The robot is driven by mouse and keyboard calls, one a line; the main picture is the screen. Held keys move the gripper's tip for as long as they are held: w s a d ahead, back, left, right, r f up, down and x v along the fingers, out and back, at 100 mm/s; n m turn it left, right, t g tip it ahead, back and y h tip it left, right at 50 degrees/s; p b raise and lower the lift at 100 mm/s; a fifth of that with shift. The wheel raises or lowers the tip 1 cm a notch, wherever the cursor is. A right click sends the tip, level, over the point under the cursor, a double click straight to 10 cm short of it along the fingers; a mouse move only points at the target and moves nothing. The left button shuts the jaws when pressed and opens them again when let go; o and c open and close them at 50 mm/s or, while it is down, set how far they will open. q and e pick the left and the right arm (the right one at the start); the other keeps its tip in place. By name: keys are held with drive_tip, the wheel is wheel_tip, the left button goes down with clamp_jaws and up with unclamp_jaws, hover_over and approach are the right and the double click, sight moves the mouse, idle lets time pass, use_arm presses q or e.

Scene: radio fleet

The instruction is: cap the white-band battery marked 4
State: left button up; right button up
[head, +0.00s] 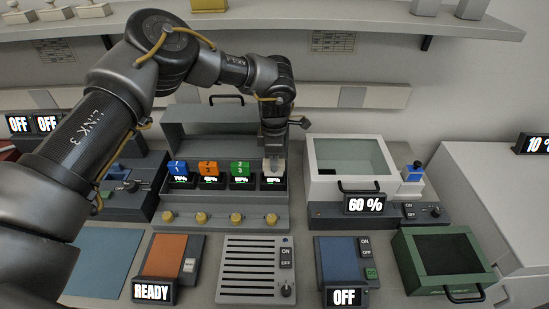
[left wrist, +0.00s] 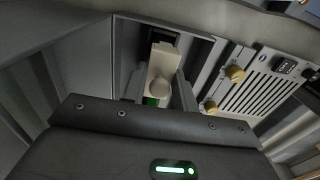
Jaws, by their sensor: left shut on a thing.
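The white-band battery (head: 273,167) is in the rightmost slot of the grey charger rack (head: 215,118), above a small lit display. My left gripper (head: 273,150) comes down over it from above and is shut on it. The gripper hides its top and its number. In the left wrist view, the pale battery (left wrist: 163,62) is between the two fingers of my left gripper (left wrist: 158,92), with a rounded knob facing the camera and a green patch below. I cannot tell whether it is fully seated. My right gripper is not in view.
Blue (head: 178,168), orange (head: 208,168) and green (head: 240,168) batteries stand left of it, close together. Several yellow knobs (head: 236,218) line the rack's front. A lidded box (head: 350,150) with a 60 % display stands right. A vented panel (head: 255,268) is in front.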

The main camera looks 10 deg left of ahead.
use_arm(q)
drive_tip(key=shift+f, duration=0.1)
idle(0.3)
drive_tip(key=o, duration=1.5)
drive_tip(key=shift+r+p, duration=2.55)
drive_tip(key=shift+r, duration=1)
clamp_jaws()
